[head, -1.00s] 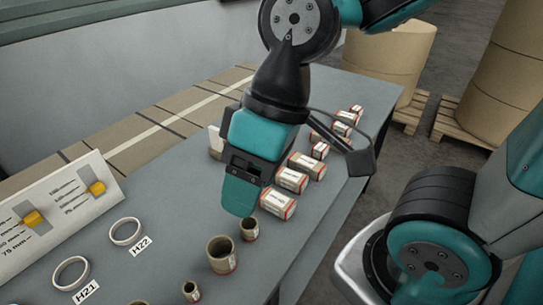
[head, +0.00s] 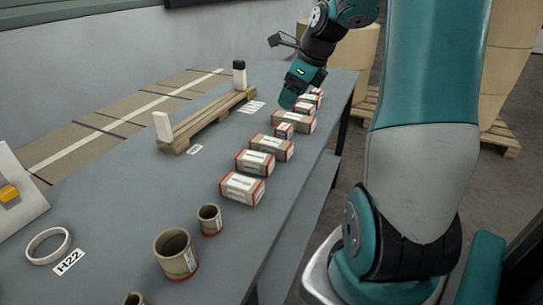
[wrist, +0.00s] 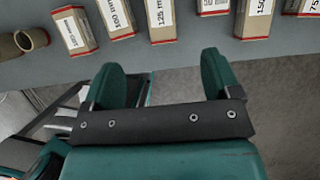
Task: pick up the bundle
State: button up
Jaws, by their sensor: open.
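Several wrapped kraft-brown bundles with white labels and red edges lie in a row along the table's right side; I cannot tell which one the task means. In the head view they run from a near bundle (head: 242,188) past a middle one (head: 271,147) to the far end. My gripper (head: 288,103) is at the far end of the row and hides part of it. In the wrist view my gripper (wrist: 162,78) is open and empty, its fingers apart over the floor beside the table edge. Labelled bundles, one reading 125 (wrist: 160,20), lie beyond the fingertips.
Two short open tubes (head: 177,255) (head: 210,219) stand near the bundles. A white ring (head: 47,246) lies by an H22 label. Large rolls stand on pallets behind.

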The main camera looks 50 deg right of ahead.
send_near(271, 142)
jog(key=x, duration=0.5)
jog(key=shift+w+d+b, duration=0.2)
jog(key=shift+d+b, duration=0.1)
jog(key=shift+b, duration=0.1)
jog(key=shift+x, duration=2.7)
jog(key=shift+s+a, duration=0.15)
jog(key=shift+a, duration=0.05)
jog(key=c, duration=1.3)
